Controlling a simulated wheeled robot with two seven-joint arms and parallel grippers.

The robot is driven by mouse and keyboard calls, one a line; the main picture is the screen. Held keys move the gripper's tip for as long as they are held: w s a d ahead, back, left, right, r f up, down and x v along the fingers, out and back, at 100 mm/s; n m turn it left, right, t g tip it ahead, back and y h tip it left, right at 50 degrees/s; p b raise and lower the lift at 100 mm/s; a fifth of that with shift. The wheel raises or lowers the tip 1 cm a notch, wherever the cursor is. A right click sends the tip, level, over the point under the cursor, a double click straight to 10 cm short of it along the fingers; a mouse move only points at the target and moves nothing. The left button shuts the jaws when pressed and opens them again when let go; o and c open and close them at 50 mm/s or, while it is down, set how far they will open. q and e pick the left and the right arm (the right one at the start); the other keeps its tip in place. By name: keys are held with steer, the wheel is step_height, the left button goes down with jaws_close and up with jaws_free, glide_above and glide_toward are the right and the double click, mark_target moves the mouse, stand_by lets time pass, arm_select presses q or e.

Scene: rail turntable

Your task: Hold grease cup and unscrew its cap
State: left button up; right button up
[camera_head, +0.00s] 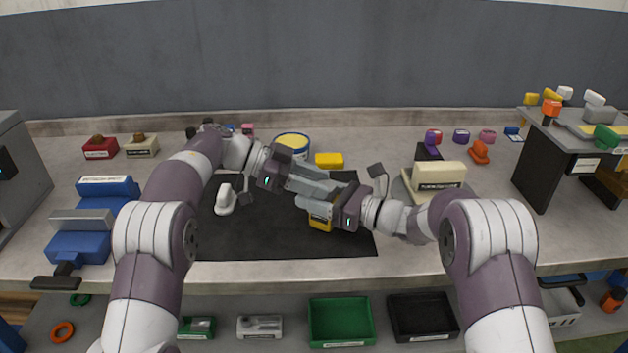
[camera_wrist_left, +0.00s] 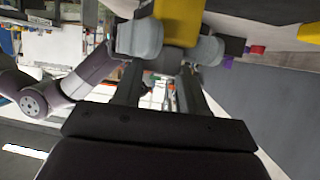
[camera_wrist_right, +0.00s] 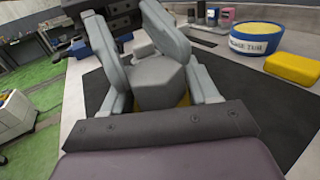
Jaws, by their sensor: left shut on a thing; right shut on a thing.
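The grease cup shows as a yellow body in the left wrist view (camera_wrist_left: 178,22), between the fingertips of my left gripper (camera_head: 316,186). A grey faceted cap (camera_wrist_right: 160,82) sits between the fingers of my right gripper (camera_head: 308,202), with a little yellow showing beside it. Both grippers meet above the black mat (camera_head: 270,235). In the head view the fingers hide most of the cup and cap.
A blue-and-yellow tub (camera_head: 293,143) and a yellow block (camera_head: 329,160) stand behind the mat. A white-handled item (camera_head: 225,200) lies on its left part. A cream labelled block (camera_head: 438,176) is at the right. A blue vise-like fixture (camera_head: 85,235) stands left. Green and black bins are below.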

arm_select(q)
steer(key=shift+f+n, duration=0.3)
steer(key=shift+c, duration=0.4)
steer(key=n+t, duration=0.1)
steer(key=t, duration=0.1)
steer(key=s+n+t, duration=0.1)
steer(key=n+t, duration=0.1)
steer(key=n+t+y, duration=0.1)
steer(key=n+t, duration=0.1)
steer(key=shift+s+d+r, duration=0.1)
steer(key=shift+s+d, duration=0.05)
steer(key=shift+s, duration=0.15)
steer(key=shift+w+f+n+t, duration=0.2)
steer(key=shift+f+n+t, duration=0.1)
steer(key=shift+t, duration=0.1)
steer(key=n+t+y, duration=0.2)
steer(key=n+t, duration=0.1)
steer(key=s+n+t+y, duration=0.1)
steer(key=n, duration=0.1)
steer(key=shift+s+d+r+t+y, duration=0.1)
steer(key=shift+d+r+t+y, duration=0.1)
steer(key=shift+d+t+y, duration=0.2)
steer(key=shift+a+f+n+t+y, duration=0.1)
steer(key=shift+f+n+t+y, duration=0.05)
steer(key=shift+n+t+y, duration=0.2)
steer(key=o, duration=1.3)
steer(key=shift+o, duration=0.2)
steer(key=shift+r, duration=2.4)
steer(key=shift+w, duration=0.2)
